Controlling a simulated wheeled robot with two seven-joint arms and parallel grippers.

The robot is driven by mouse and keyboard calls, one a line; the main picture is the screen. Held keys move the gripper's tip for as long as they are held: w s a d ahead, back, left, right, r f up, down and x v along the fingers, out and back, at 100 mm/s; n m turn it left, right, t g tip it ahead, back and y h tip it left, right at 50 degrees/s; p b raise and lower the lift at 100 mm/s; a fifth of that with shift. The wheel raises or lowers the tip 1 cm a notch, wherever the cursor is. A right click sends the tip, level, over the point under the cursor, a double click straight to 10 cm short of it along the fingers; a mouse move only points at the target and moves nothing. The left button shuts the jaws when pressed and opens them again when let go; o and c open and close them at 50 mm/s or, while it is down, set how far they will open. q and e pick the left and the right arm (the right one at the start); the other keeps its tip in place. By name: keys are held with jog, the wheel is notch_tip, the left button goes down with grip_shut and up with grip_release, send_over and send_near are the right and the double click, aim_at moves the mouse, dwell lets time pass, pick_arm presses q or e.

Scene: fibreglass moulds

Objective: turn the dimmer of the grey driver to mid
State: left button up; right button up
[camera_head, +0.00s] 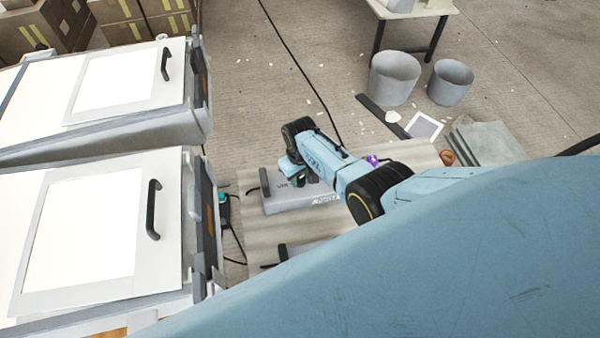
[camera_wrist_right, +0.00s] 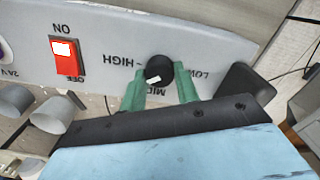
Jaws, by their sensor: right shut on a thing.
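The black dimmer knob (camera_wrist_right: 160,69) sits among the labels HIGH at left, MID below and LOW at right, all upside down. Its white mark is at its lower left, towards MID and a little to the HIGH side. My right gripper (camera_wrist_right: 160,88) is shut on the knob, one green finger on each side. In the head view my right gripper (camera_head: 298,178) is over the driver and hides the knob. My left gripper is not in view.
A lit red rocker switch (camera_wrist_right: 65,55) is on the panel left of the knob. White panelled cabinets (camera_head: 90,240) with black handles stand at left. Two grey bins (camera_head: 394,78), grey slabs (camera_head: 490,140) and a table (camera_head: 415,10) are beyond. Open floor lies at the upper middle.

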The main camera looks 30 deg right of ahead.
jog(key=n, duration=0.5)
jog(key=shift+n+p, duration=0.3)
jog(key=shift+p, duration=0.1)
jog(key=n, duration=0.4)
jog(key=shift+n, duration=0.4)
jog(key=o, duration=1)
jog(key=shift+r, duration=0.1)
